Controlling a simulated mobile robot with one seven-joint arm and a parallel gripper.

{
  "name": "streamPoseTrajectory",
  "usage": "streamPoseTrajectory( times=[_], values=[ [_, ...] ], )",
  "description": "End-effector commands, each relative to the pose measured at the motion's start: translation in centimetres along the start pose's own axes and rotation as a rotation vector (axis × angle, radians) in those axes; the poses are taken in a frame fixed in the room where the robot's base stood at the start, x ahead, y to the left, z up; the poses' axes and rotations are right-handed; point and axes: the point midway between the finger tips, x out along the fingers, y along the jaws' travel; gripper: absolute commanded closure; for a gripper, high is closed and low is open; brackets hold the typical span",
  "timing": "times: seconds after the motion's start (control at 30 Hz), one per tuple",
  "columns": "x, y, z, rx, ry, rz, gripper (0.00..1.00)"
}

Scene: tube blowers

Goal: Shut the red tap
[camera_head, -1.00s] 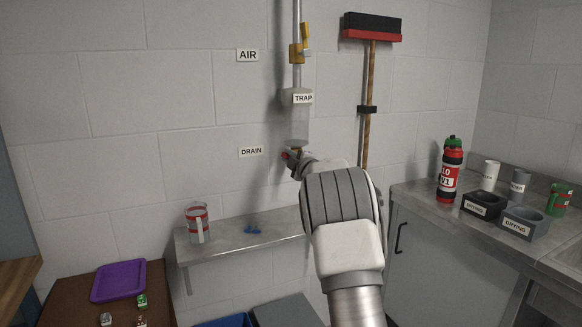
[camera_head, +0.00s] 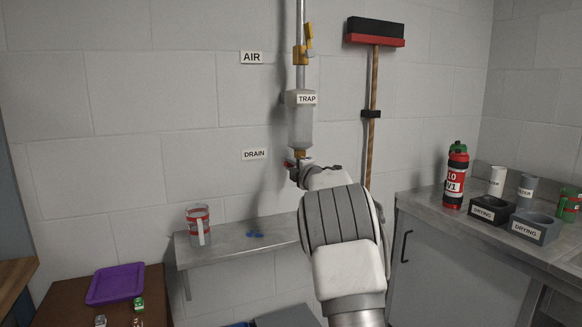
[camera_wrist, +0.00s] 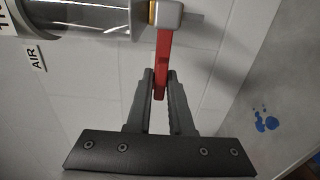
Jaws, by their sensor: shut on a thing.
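The red tap lever (camera_wrist: 162,60) juts from a pale valve body (camera_wrist: 167,14) under the clear trap cylinder (camera_wrist: 80,18) in the wrist view. It stands crosswise to the pipe line. My gripper (camera_wrist: 159,84) is shut on the lever's free end, one finger on each side. In the head view, a bit of the red lever (camera_head: 288,163) shows left of the brass fitting (camera_head: 300,154), beside the DRAIN label (camera_head: 254,154). My gripper (camera_head: 293,172) is there, partly hidden by my wrist. The trap (camera_head: 300,125) hangs above it.
A yellow-handled valve (camera_head: 302,52) sits higher on the pipe. A broom (camera_head: 374,70) hangs to the right, near a counter (camera_head: 440,212) with a bottle and black and grey holders.

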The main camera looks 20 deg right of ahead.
Motion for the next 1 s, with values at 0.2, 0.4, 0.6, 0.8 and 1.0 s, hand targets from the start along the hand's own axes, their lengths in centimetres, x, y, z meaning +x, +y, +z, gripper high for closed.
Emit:
streamPoseTrajectory(
  times=[0.2, 0.4, 0.6, 0.8, 1.0],
  values=[
    [0.0, -0.2, 0.2, -0.002, -0.003, -0.003, 0.66],
    [0.0, -0.1, 0.1, -0.001, -0.001, -0.002, 0.55],
    [-0.1, -0.1, 0.1, 0.000, -0.001, -0.001, 0.55],
    [-1.6, 0.0, 0.1, 0.001, -0.001, -0.001, 0.55],
    [-4.5, 0.0, 0.1, 0.001, -0.002, -0.001, 0.55]
  ],
)
